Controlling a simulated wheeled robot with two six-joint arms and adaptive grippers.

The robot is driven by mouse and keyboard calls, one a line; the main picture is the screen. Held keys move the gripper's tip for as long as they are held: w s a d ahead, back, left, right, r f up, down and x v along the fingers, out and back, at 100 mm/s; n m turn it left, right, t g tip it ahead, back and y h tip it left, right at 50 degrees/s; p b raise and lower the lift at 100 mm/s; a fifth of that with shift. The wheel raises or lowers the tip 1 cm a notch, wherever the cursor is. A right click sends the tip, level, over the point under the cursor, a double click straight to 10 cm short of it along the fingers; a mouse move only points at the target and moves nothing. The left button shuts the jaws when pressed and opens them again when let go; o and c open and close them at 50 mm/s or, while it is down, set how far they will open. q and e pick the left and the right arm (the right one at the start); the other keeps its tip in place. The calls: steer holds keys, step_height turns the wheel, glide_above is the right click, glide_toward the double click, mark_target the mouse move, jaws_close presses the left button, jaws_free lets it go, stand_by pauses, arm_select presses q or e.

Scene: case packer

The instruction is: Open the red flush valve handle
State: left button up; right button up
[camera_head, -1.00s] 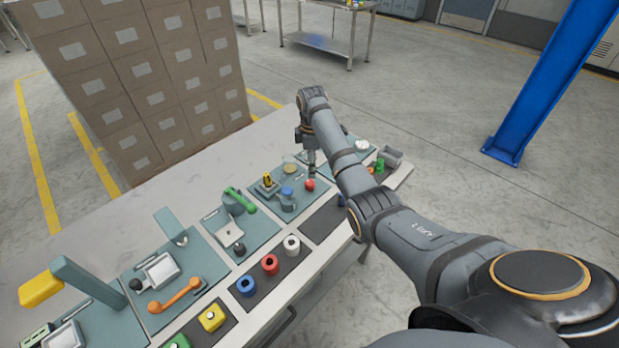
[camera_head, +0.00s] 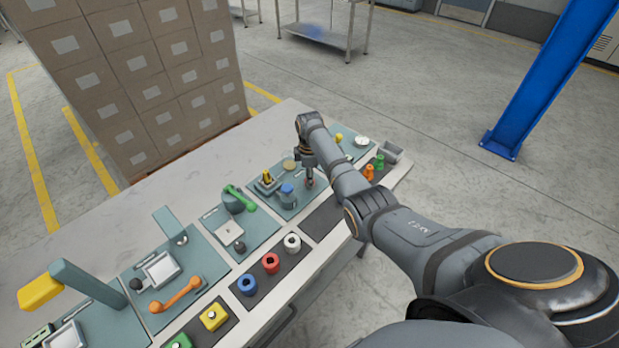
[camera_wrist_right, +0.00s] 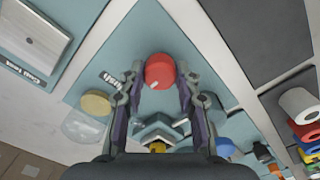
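The red flush valve handle (camera_wrist_right: 159,70) is a round red knob on a blue-grey panel with a "Flush" label (camera_wrist_right: 110,80) beside it. In the wrist view it sits between the fingertips of my right gripper (camera_wrist_right: 160,80). The fingers are spread on both sides of the knob, with a narrow gap appearing at each side; contact is hard to judge. In the head view my right gripper (camera_head: 309,181) points down over the panel and mostly hides the knob. My left gripper is not in view.
On the same panel are a blue knob (camera_head: 287,190), a yellow part (camera_head: 267,177) and a tan round cap (camera_wrist_right: 96,102). A green lever (camera_head: 242,199) is on the panel to the left. Red, white and blue rings (camera_head: 247,285) line the front edge. Bare table lies behind the panels.

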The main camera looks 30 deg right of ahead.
steer(key=c, duration=0.4)
steer(key=shift+c, duration=0.2)
steer(key=shift+r+m+p, duration=0.2)
steer(key=shift+m+p, duration=0.7)
steer(key=shift+m, duration=0.4)
steer(key=m+p, duration=0.2)
steer(key=m, duration=0.3)
steer(key=m+p, duration=0.1)
steer(key=m, duration=0.4)
steer(key=shift+f+m, duration=0.1)
steer(key=shift+m, duration=0.3)
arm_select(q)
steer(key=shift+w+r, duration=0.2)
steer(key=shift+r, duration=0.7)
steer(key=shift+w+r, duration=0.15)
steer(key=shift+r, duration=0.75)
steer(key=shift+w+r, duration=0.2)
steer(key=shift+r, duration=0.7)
arm_select(e)
steer(key=shift+m, duration=2.2)
arm_select(q)
steer(key=shift+p, duration=0.3)
arm_select(e)
steer(key=o, duration=1.2)
steer(key=shift+c, duration=0.2)
